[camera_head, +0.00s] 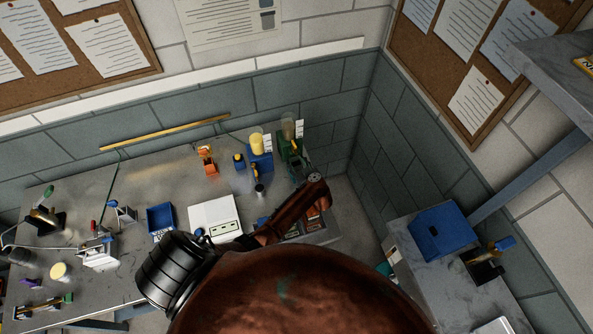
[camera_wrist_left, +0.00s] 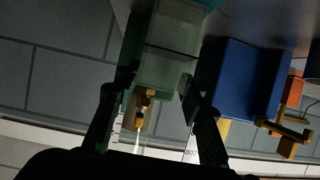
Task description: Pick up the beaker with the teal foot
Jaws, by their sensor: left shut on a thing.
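In the left wrist view a pale, see-through beaker (camera_wrist_left: 170,68) stands between the two fingers of my left gripper (camera_wrist_left: 160,82), which is shut on it. A teal edge shows at the top of that view, by the beaker's lower end; the foot is mostly cut off. In the head view my left gripper (camera_head: 300,172) is at the green stand (camera_head: 290,150), and it hides the beaker there. A brownish clear tank (camera_head: 288,128) sits at the top of the stand. An amber tap (camera_wrist_left: 145,98) is close to the beaker. My right gripper is not in view.
A blue stand (camera_head: 262,160) with a yellow tank (camera_head: 257,143) is just left of the green one; its blue side (camera_wrist_left: 240,80) is close to one finger. An orange item (camera_head: 207,160), a blue bin (camera_head: 160,220) and a white box (camera_head: 215,218) are farther left. Walls stand behind and right.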

